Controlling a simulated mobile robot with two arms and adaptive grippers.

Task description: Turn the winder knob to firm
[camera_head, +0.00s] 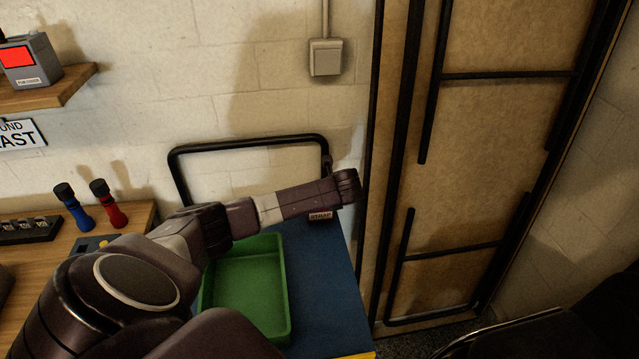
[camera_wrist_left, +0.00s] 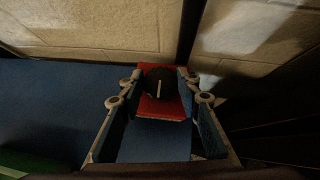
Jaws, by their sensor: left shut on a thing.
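The winder knob (camera_wrist_left: 154,77) is round and black with a pale pointer line that stands nearly upright in the left wrist view. It sits on a red base (camera_wrist_left: 163,107). My left gripper (camera_wrist_left: 166,85) has its fingers on both sides of the knob and is shut on it. In the head view my left arm reaches across the blue surface, and its wrist (camera_head: 345,187) hides the knob. A small label (camera_head: 320,216) shows just below that wrist, its text too small to read surely. No setting marks are readable. My right gripper is out of view.
A green tray (camera_head: 282,300) lies on the blue surface (camera_head: 325,285) under my left arm. A black rail (camera_head: 245,143) stands behind it. Blue (camera_head: 72,207) and red (camera_head: 108,203) handled items stand on the left. A brown door panel (camera_head: 490,130) is close on the right.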

